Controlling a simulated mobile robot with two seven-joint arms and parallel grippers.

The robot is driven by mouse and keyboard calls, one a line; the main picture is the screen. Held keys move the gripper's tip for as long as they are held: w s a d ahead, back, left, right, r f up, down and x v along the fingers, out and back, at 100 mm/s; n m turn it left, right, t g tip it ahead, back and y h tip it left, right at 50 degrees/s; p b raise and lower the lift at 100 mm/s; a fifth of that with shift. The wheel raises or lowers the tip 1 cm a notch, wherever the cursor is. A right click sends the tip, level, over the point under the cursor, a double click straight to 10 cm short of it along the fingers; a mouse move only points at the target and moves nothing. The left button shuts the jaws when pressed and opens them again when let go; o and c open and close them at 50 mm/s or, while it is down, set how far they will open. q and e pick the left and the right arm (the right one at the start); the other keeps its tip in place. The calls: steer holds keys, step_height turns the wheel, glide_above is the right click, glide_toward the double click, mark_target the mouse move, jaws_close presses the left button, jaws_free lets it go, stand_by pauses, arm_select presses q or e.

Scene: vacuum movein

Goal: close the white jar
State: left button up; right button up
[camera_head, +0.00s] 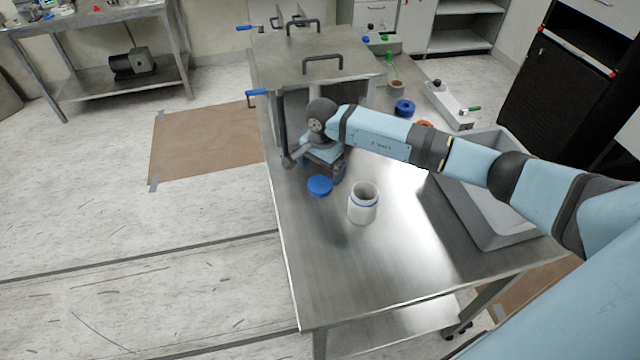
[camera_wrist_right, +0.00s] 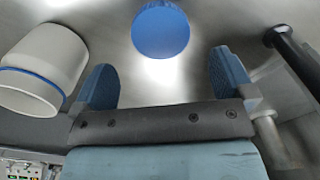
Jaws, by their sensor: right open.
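The white jar (camera_head: 363,205) stands upright and open-topped on the steel table, with a blue ring round it. It also shows at the left of the right wrist view (camera_wrist_right: 45,62). A round blue lid (camera_head: 320,186) lies on the table to the left of the jar, apart from it; it shows at the top of the right wrist view (camera_wrist_right: 160,32). My right gripper (camera_head: 330,174) is low over the table just behind the lid. In the right wrist view its blue fingers (camera_wrist_right: 165,78) are apart with nothing between them. My left gripper is not in view.
A steel cabinet (camera_head: 315,45) with dark handles stands behind my right gripper. A second blue lid (camera_head: 404,107) and a brown-topped pot (camera_head: 397,87) are farther back. A grey basin (camera_head: 480,215) lies at the right. The table's front is clear.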

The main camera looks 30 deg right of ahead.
mark_target(321, 183)
step_height(321, 183, down, 5)
steer(key=shift+p, duration=0.6)
steer(key=shift+c, duration=0.2)
steer(key=c, duration=0.9)
